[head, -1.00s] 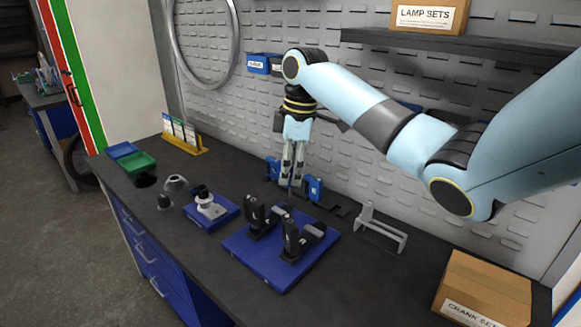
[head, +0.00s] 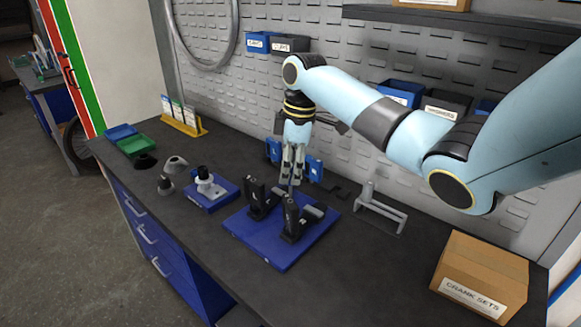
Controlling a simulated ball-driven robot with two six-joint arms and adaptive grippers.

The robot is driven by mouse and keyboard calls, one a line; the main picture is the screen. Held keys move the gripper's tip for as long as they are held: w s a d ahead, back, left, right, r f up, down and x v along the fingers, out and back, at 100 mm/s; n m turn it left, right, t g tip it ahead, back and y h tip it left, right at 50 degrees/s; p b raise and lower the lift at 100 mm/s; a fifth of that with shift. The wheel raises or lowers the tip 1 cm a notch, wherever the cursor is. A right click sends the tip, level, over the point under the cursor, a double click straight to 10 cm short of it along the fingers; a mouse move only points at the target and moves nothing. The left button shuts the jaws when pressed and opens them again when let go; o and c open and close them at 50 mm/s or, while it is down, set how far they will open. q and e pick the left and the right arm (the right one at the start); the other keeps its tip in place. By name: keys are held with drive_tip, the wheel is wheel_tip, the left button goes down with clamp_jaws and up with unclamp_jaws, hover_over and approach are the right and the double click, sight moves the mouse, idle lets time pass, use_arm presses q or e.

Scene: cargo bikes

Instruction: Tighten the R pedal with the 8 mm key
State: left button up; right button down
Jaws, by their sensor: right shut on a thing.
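A blue base plate (head: 270,257) lies on the bench and bears two black upright blocks with grey pedal parts. The left block (head: 256,196) is farther back and the other block (head: 291,218) is nearer. Their white letters are too small to read surely, so I cannot tell which is the R pedal. My right gripper (head: 291,180) points down above the back of the plate. It is shut on a thin dark tool, likely the key (head: 290,190), whose lower end is hard to see among the blocks. My left gripper is not in view.
A blue holder (head: 314,168) stands behind the gripper. A grey metal stand (head: 381,213) and a crank sets box (head: 481,276) are to the right. A small blue base with a grey fitting (head: 207,187) is to the left. The front bench top is clear.

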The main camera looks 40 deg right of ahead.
drive_tip(key=shift+f, duration=0.5)
idle(1.4)
idle(0.4)
drive_tip(key=c, duration=1.6)
unclamp_jaws()
drive_tip(key=shift+c, duration=0.2)
clamp_jaws()
drive_tip(key=m, duration=0.6)
drive_tip(key=shift+f+t+h, duration=0.1)
drive_tip(key=shift+t+h, duration=0.2)
drive_tip(key=shift+s, duration=0.1)
drive_tip(key=m, duration=0.6)
drive_tip(key=shift+m+h, duration=0.4)
